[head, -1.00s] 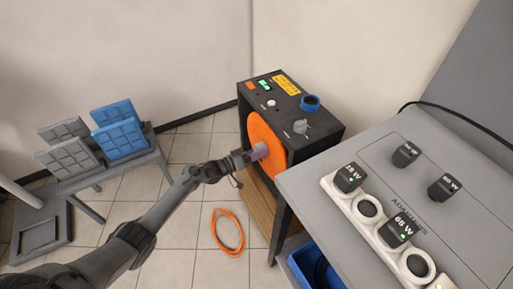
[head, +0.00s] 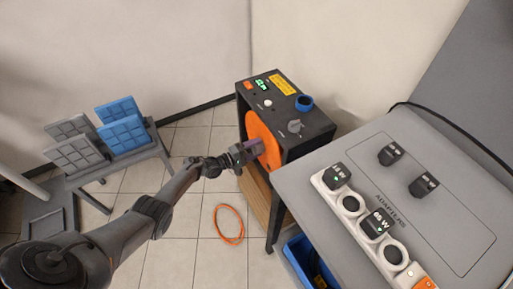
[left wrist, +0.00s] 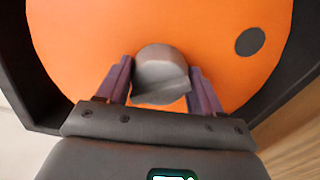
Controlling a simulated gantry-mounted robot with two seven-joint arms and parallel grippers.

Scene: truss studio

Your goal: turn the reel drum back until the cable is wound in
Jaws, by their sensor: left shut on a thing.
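The orange reel drum (head: 259,129) sits in the side of a black box (head: 318,133) and fills most of the left wrist view (left wrist: 85,45). My left gripper (head: 256,149) is at the drum's face. In the left wrist view its purple fingers (left wrist: 160,84) are shut on a grey knob (left wrist: 161,66) that stands out from the drum. A dark round spot (left wrist: 250,41) shows on the drum to the right of the knob. The orange cable (head: 231,241) lies in a loose loop on the floor below the drum. My right gripper is not in view.
A grey table (head: 420,225) with a white power strip (head: 336,196) and several adapters stands at the right. A blue bin (head: 296,258) is below it. A grey rack with blue and grey panels (head: 122,132) stands at the left. Tiled floor between is mostly clear.

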